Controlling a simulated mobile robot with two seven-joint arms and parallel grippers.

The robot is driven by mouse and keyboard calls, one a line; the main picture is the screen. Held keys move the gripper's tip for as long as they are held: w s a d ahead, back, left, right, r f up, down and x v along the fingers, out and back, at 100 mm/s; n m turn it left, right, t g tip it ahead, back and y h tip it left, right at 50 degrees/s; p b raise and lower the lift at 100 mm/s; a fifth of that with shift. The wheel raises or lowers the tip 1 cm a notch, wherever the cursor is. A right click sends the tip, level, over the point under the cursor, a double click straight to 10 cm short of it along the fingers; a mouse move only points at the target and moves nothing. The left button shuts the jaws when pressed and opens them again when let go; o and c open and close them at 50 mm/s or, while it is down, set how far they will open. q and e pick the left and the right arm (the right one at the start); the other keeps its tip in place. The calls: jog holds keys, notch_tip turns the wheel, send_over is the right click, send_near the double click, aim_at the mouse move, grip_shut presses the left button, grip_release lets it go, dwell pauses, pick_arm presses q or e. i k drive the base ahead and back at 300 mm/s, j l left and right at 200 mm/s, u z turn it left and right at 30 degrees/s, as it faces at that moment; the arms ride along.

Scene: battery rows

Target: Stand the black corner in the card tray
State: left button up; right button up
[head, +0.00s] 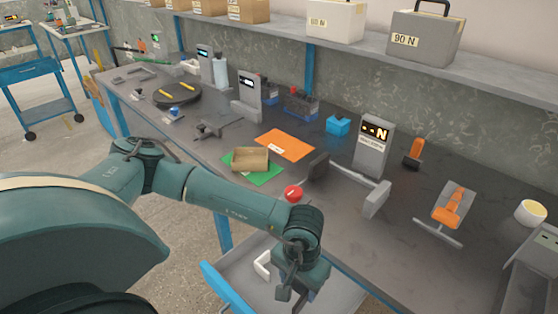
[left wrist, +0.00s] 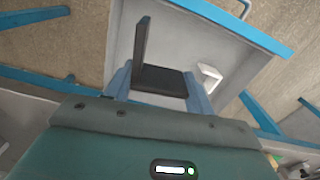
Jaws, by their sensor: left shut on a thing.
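My left gripper (head: 298,284) is shut on the black corner (left wrist: 158,78), a dark L-shaped piece. In the left wrist view one leg of it stands up and the other lies between the two blue-grey fingers. In the head view my wrist partly hides the piece. The gripper is above a grey drawer (head: 342,292) at the bench's front edge. The card tray (head: 250,158), a small open brown box, sits on a green sheet (head: 268,177) on the bench, up and left of the gripper. My right gripper is not in view.
A white corner (head: 262,264) lies in the drawer, beside my gripper; it also shows in the left wrist view (left wrist: 208,77). A red round piece (head: 293,193), an orange sheet (head: 287,145) and a grey fixture (head: 345,177) are near the card tray. A display post (head: 372,148) stands behind.

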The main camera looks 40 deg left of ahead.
aim_at(250, 163)
jog(key=j+z, duration=0.25)
jog(key=j, duration=0.2)
jog(key=k+j+z, duration=0.1)
jog(key=j+z, duration=0.15)
jog(key=j, duration=0.15)
jog(key=k+j, duration=0.1)
jog(key=j, duration=0.35)
jog(key=k+j+z, duration=0.15)
jog(key=j, duration=0.8)
jog(key=k+j+z, duration=0.1)
jog(key=j, duration=0.35)
jog(key=k, duration=0.05)
